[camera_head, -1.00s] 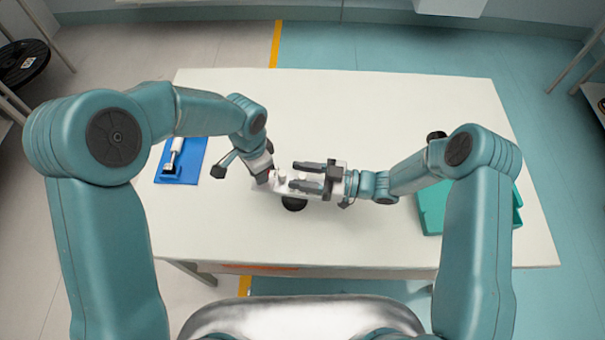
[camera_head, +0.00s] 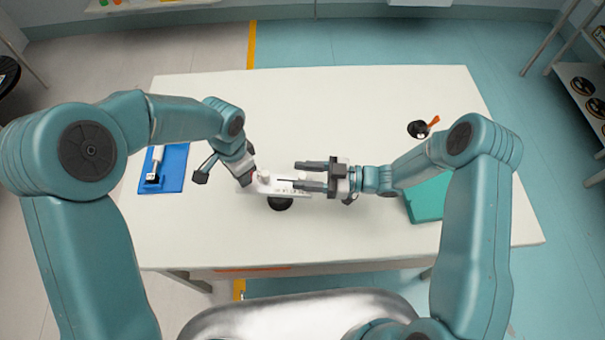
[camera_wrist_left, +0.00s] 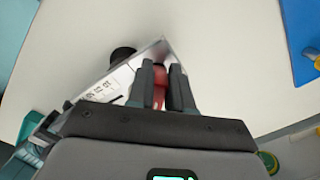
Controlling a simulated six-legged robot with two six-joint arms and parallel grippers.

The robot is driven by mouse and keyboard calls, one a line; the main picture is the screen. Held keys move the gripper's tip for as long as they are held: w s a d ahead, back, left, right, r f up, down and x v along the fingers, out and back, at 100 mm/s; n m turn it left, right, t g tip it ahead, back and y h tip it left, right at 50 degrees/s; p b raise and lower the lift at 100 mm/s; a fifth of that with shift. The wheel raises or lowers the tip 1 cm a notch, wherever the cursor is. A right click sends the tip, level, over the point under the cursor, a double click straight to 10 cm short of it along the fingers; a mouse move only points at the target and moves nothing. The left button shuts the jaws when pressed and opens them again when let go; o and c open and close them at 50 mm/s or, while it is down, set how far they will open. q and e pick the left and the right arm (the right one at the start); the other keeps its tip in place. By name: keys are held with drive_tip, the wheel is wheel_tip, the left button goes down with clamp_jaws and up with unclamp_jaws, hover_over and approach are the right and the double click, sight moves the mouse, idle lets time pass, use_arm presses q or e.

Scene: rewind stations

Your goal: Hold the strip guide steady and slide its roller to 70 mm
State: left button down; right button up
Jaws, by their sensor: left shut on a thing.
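The strip guide (camera_head: 290,192), a pale plate with a printed scale, lies near the middle of the table on a round black base (camera_head: 281,204). A small white roller piece (camera_head: 263,177) stands near its left end. My left gripper (camera_head: 247,178) is at that left end. In the left wrist view the left gripper (camera_wrist_left: 161,70) is shut on a red handle (camera_wrist_left: 159,92) beside the guide's scale plate (camera_wrist_left: 118,82). My right gripper (camera_head: 297,175) is open, its two fingers pointing left over the guide's right part, apart from the roller. The roller's exact reading is too small to tell.
A blue mat (camera_head: 176,178) with a white tool lies at the table's left. A teal tray (camera_head: 428,200) is at the right, partly behind my right arm. A black round object with an orange part (camera_head: 418,129) stands behind it.

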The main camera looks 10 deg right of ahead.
use_arm(q)
drive_tip(key=shift+d, duration=0.1)
use_arm(e)
drive_tip(key=s+d, duration=0.2)
drive_tip(key=d, duration=0.9)
drive_tip(key=shift+s+d, duration=0.2)
drive_tip(key=shift+d, duration=0.2)
use_arm(q)
drive_tip(key=c, duration=1)
unclamp_jaws()
drive_tip(key=shift+o, duration=0.2)
